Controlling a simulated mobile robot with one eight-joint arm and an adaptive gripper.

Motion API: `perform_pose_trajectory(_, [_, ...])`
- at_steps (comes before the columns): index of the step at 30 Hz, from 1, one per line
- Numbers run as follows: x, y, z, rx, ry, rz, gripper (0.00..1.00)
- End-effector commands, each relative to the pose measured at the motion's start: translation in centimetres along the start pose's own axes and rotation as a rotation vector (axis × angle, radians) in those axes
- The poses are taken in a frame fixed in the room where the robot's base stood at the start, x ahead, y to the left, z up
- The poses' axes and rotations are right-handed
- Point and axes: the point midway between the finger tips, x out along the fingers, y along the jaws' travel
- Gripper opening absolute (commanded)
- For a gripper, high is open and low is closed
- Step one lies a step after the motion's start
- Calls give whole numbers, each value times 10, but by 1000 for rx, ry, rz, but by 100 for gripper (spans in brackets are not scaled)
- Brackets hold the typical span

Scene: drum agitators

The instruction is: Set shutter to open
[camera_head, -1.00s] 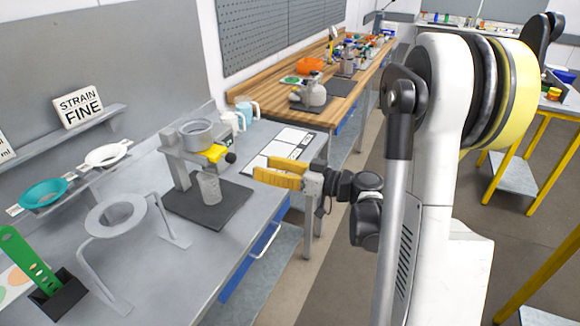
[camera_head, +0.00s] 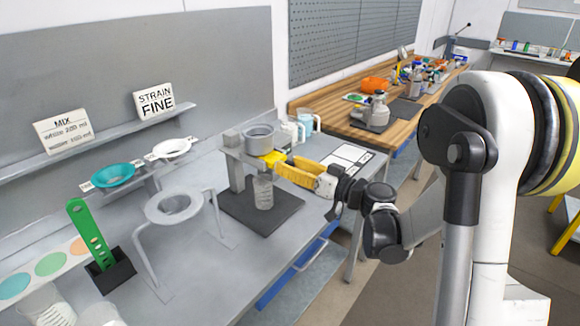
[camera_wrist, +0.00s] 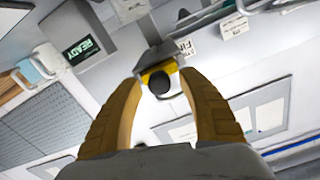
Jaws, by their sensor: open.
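The shutter is a yellow slide (camera_head: 271,158) under the grey round hopper (camera_head: 259,139) of a small stand on the bench. In the wrist view the yellow slide (camera_wrist: 160,70) shows with its black ball knob (camera_wrist: 160,83) facing me. My gripper (camera_head: 286,168) has tan-yellow fingers and is open at the front of the shutter. In the wrist view my fingers (camera_wrist: 163,88) stand on either side of the knob with gaps; I cannot tell how deep the knob sits between them. In the head view my fingers hide the knob. A clear beaker (camera_head: 263,193) stands below the hopper.
The stand rests on a dark mat (camera_head: 288,212). A grey ring stand (camera_head: 174,208), teal funnel (camera_head: 113,174), white funnel (camera_head: 171,148) and green slotted piece (camera_head: 88,232) are to the left. Mugs (camera_head: 303,124) stand behind. A READY display (camera_wrist: 82,50) shows in the wrist view.

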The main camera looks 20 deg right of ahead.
Motion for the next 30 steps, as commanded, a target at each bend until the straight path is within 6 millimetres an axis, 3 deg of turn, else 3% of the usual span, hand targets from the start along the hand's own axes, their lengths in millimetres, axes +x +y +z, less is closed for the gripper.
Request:
perform_pose_trajectory(3, [0,0,0,0,0,0,48])
perform_pose_trajectory(8, [0,0,0,0,0,0,0])
perform_pose_trajectory(17, [-2,0,0,0,0,0,0])
perform_pose_trajectory(26, [-42,2,0,0,1,3,0])
perform_pose_trajectory(30, [-45,0,0,-1,-1,0,0])
